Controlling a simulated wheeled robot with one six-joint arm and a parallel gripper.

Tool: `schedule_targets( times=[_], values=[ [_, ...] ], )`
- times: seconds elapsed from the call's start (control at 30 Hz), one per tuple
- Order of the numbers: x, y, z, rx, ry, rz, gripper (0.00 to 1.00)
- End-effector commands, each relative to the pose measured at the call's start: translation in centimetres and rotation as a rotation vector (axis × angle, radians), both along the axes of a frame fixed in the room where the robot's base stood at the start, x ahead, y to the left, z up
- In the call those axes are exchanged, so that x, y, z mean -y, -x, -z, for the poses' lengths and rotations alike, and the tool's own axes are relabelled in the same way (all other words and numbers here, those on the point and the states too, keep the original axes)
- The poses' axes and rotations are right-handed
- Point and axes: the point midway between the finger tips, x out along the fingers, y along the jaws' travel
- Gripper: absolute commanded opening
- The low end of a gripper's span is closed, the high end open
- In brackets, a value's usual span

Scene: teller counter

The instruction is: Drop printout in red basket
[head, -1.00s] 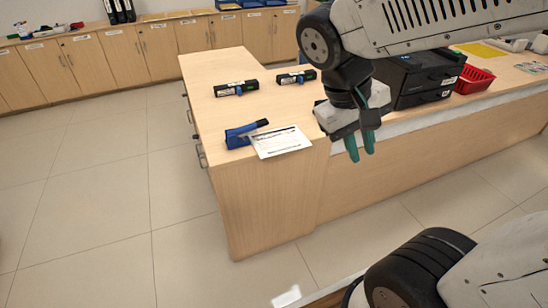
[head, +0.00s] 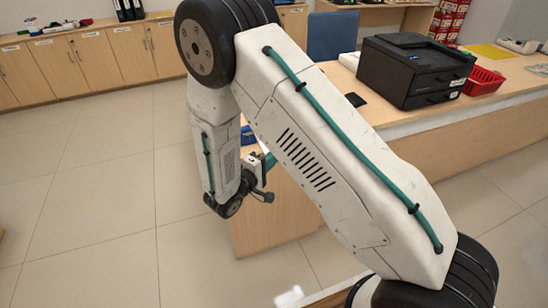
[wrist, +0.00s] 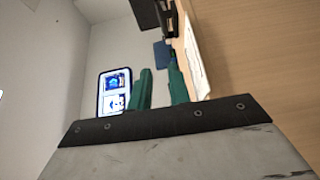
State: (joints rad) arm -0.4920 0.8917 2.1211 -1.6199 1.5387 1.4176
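The red basket (head: 484,80) sits on the counter at the right of the head view, beside the black printer. The printout (wrist: 196,58) shows in the wrist view as a white sheet on the wood surface, seen at a steep slant, just right of my fingers. In the head view my arm hides it. My gripper (wrist: 159,64) has its two teal fingers apart with nothing visible between them. In the head view my gripper (head: 268,162) is by the near end of the desk, mostly behind my arm. Whether a finger touches the sheet I cannot tell.
The black printer (head: 412,72) stands left of the basket. A blue object (head: 247,135) on the desk shows partly behind my arm. A blue chair (head: 333,35) stands behind the counter. A yellow sheet (head: 490,52) lies beyond the basket. The tiled floor at left is clear.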

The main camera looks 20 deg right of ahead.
Motion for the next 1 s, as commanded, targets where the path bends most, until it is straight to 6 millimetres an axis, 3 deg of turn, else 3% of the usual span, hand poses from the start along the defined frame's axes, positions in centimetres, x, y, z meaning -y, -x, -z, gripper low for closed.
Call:
schedule_targets(
  times=[0.03, 0.1, 0.3, 0.47, 1.0],
  values=[
    [-1.1, -0.2, 2.2, 0.003, 0.012, -0.059, 0.19],
    [-2.3, -0.5, 4.3, 0.015, 0.014, -0.129, 0.19],
    [-4.0, -0.8, 7.5, 0.034, 0.006, -0.233, 0.19],
    [-3.4, -1.5, 7.7, 0.037, 0.003, -0.241, 0.19],
    [1.9, -6.7, 7.7, 0.036, 0.005, -0.238, 0.19]
  ],
)
